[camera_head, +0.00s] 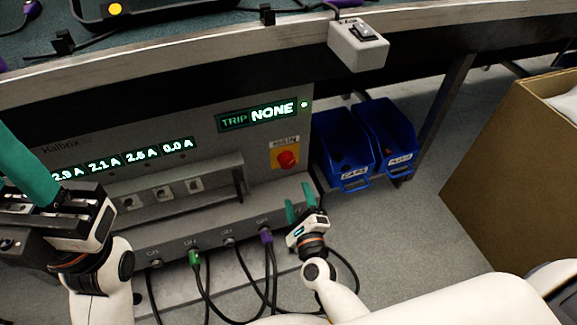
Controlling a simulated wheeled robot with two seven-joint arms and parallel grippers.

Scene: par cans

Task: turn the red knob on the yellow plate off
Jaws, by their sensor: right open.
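The red knob (287,159) sits on a small yellow plate (276,163) at the right end of the grey panel's front. My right gripper (299,202) is open and empty. Its two teal fingers point up toward the panel, a little below the red knob and apart from it in the picture. My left gripper (28,165) is at the left edge; one teal finger shows and the rest is cut off, so its opening cannot be told.
The grey panel (215,150) has lit current readings and a "TRIP NONE" display (262,115). Cables hang from its lower connectors, near my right gripper. Blue bins (345,150) stand right of it, a cardboard box (500,160) farther right. A grey switch box (357,45) sits on the table edge above.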

